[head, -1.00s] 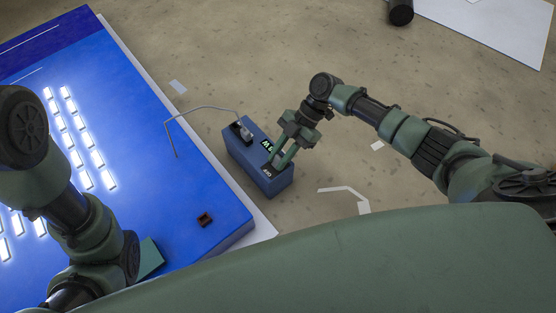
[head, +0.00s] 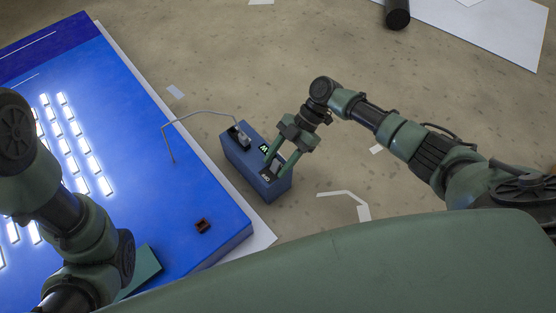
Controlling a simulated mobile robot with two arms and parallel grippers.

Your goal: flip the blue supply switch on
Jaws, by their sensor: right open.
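The blue supply box (head: 252,178) stands on the floor just right of the blue light panel, with dark labels on its top. A grey plug (head: 243,138) sits on its far end, with a thin cable running to the panel. My right gripper (head: 271,174) is open, its two fingers pointing down over the near end of the box top. The fingers hide most of the switch area there, and I cannot tell whether they touch it. My left arm (head: 70,220) crosses the panel at the left; its gripper is not in view.
A dark cylinder (head: 397,14) and a white sheet (head: 490,35) lie at the top right. Floor around the box is mostly clear.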

